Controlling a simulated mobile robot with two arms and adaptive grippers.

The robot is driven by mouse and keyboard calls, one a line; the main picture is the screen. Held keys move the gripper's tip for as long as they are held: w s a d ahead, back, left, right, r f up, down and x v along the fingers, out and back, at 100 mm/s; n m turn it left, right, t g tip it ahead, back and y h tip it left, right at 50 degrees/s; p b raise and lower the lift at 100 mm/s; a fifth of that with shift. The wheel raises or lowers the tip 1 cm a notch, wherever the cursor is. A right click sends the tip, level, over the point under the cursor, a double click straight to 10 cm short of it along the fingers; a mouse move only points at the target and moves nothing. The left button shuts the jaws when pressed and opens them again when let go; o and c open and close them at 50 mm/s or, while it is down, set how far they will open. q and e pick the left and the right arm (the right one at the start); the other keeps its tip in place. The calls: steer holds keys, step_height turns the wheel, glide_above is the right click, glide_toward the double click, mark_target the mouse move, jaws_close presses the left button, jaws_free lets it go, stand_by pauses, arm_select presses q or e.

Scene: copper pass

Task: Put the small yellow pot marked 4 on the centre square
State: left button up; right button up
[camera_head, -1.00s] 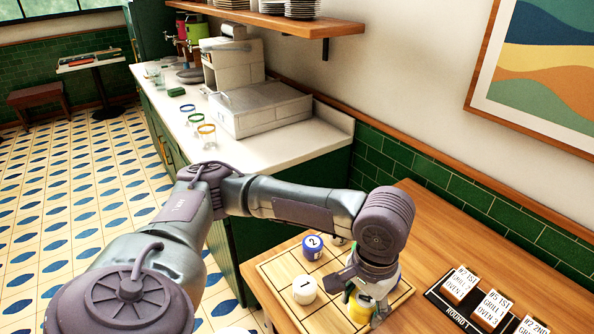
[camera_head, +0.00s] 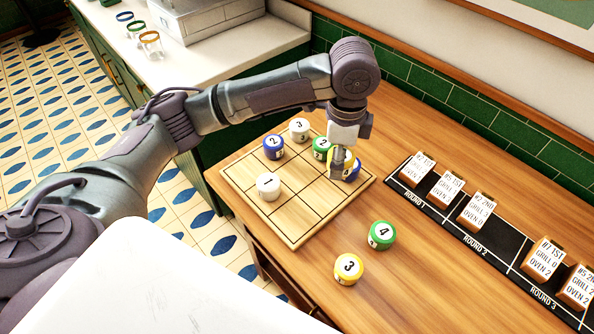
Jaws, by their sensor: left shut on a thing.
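The wooden board (camera_head: 294,237) with its square grid lies on the table, and its centre square (camera_head: 299,182) looks bare. My left gripper (camera_head: 345,162) points down over the board's right part, in front of a blue pot (camera_head: 353,173). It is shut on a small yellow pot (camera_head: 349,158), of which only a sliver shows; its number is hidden. I cannot tell its exact height above the board. My right gripper is not in view.
On the board stand a white pot 1 (camera_head: 268,187), a blue pot 2 (camera_head: 273,147), a white pot 3 (camera_head: 299,129) and a green pot 3 (camera_head: 321,148). A yellow pot 3 (camera_head: 348,269) and a green pot 4 (camera_head: 381,235) stand off the board. A black card rack (camera_head: 424,200) lies right.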

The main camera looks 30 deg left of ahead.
arm_select(q)
steer(key=p, duration=0.2)
glide_above(296, 173)
step_height(296, 173, down, 7)
steer(key=shift+r, duration=0.1)
steer(key=shift+f+p, duration=0.65)
steer(key=shift+f, duration=1.4)
steer(key=o, duration=1.3)
steer(key=shift+f, duration=0.1)
steer(key=shift+c, duration=0.2)
step_height(296, 173, up, 12)
steer(key=b, duration=0.2)
steer(key=shift+s, duration=0.15)
